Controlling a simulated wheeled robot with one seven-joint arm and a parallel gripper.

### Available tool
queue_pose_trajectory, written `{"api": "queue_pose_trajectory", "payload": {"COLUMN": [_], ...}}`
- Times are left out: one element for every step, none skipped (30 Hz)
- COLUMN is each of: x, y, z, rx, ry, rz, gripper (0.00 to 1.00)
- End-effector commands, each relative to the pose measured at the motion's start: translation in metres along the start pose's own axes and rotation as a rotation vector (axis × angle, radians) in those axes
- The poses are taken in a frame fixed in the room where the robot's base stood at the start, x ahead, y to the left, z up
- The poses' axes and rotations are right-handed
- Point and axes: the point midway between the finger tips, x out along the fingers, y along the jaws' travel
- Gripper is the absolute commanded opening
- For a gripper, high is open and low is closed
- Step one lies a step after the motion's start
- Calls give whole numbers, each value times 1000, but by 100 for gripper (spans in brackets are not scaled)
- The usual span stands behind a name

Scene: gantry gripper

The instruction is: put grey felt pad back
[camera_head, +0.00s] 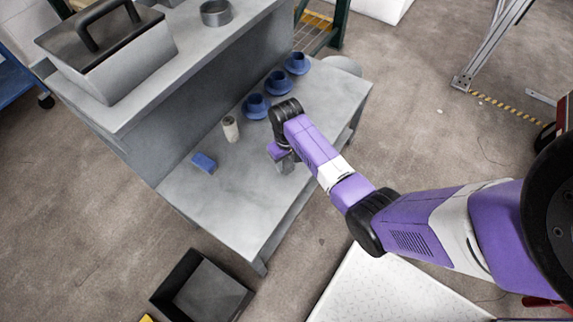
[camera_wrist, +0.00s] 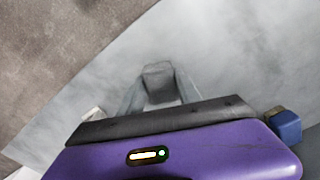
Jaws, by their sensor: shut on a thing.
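The grey felt pad (camera_wrist: 158,80) shows in the wrist view as a small dark grey block between the two fingers. My gripper (camera_wrist: 160,92) is shut on it. In the head view my gripper (camera_head: 286,165) is low over the right part of the grey lower bench top (camera_head: 225,195). The pad is hard to make out there against the grey fingers. I cannot tell whether the pad touches the bench.
A blue block (camera_head: 204,163) and a whitish cylinder (camera_head: 231,129) stand left of my gripper. Several blue cups on saucers (camera_head: 256,106) line the back. A toolbox (camera_head: 105,50) and a grey ring (camera_head: 216,13) are on the upper shelf. A dark open bin (camera_head: 202,288) is on the floor.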

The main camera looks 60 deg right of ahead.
Motion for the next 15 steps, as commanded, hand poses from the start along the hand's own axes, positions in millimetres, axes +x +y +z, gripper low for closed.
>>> {"api": "queue_pose_trajectory", "payload": {"x": [7,9,10,11,11,11,11,11,11,11,11,11,11,11,11], "y": [0,0,0,0,0,0,0,0,0,0,0,0,0,0,0], "z": [0,0,0,0,0,0,0,0,0,0,0,0,0,0,0], "rx": [0,0,0,0,0,1,1,1,1,1,1,1,1,1,1], "ry": [0,1,1,1,1,2,1,1,1,1,0,0,0,0,1], "rz": [0,0,0,0,0,0,0,0,0,0,0,0,0,0,0], "gripper": [8,8,8,8,8,8,8,8,8,42,48,56,62,62,62]}}
